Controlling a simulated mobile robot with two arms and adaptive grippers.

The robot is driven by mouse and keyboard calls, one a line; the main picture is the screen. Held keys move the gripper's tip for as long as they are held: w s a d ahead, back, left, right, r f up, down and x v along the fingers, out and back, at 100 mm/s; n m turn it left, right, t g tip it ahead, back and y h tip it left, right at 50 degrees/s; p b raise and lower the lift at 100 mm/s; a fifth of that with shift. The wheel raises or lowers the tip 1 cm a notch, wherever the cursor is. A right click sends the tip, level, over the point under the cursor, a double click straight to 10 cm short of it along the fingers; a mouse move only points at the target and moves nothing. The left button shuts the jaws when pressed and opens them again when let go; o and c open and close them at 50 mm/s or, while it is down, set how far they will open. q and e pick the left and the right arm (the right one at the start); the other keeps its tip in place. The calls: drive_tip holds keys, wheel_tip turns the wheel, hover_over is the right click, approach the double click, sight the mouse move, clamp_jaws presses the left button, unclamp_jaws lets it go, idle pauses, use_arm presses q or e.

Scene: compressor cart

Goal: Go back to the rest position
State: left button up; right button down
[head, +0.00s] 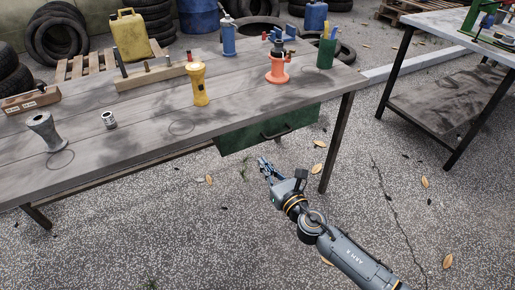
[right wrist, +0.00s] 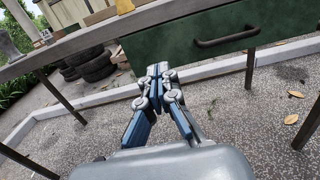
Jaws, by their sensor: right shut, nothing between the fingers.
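My right gripper (head: 266,167) is in front of the workbench, below its top and near the green drawer (head: 268,129). It is shut and empty. In the right wrist view my right gripper (right wrist: 158,72) points toward the bench, with its fingers together. The green drawer (right wrist: 190,42) with its dark handle (right wrist: 227,38) is ahead of it there; I cannot tell whether they touch. My left gripper is not in view.
The wooden workbench (head: 160,101) carries a yellow flashlight (head: 199,84), an orange-red tool (head: 278,66), a green cup (head: 326,53), a blue bottle (head: 228,37) and a grey spool-like piece (head: 47,131). A second table (head: 440,26) stands at right. Open pavement (head: 150,235) lies in front.

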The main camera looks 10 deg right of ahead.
drive_tip(key=s+d+f+m+g+h, duration=0.35)
drive_tip(key=s+f+m, duration=0.25)
drive_tip(key=f+m, duration=0.3)
drive_tip(key=s+d+f+m+g+h, duration=0.2)
drive_tip(key=s+d+f+m, duration=0.3)
drive_tip(key=f+m, duration=0.4)
drive_tip(key=s+d+f+m+g+h, duration=0.25)
drive_tip(key=s+f+m, duration=0.35)
drive_tip(key=f+m, duration=0.3)
drive_tip(key=s+f+m+g+y, duration=0.1)
drive_tip(key=s+f+m+g, duration=0.3)
drive_tip(key=s, duration=0.5)
drive_tip(key=s+f+m+g+y, duration=0.1)
drive_tip(key=s+f+m+g, duration=0.2)
drive_tip(key=s+f+m, duration=0.45)
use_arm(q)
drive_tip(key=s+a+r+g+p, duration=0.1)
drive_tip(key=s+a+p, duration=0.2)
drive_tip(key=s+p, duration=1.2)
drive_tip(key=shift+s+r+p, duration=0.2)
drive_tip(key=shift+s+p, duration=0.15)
use_arm(e)
drive_tip(key=s+d+r+g, duration=0.1)
drive_tip(key=s+d+r, duration=0.1)
drive_tip(key=s, duration=1.6)
drive_tip(key=shift+r+n, duration=0.45)
drive_tip(key=shift+r, duration=0.05)
drive_tip(key=shift+s+d, duration=0.1)
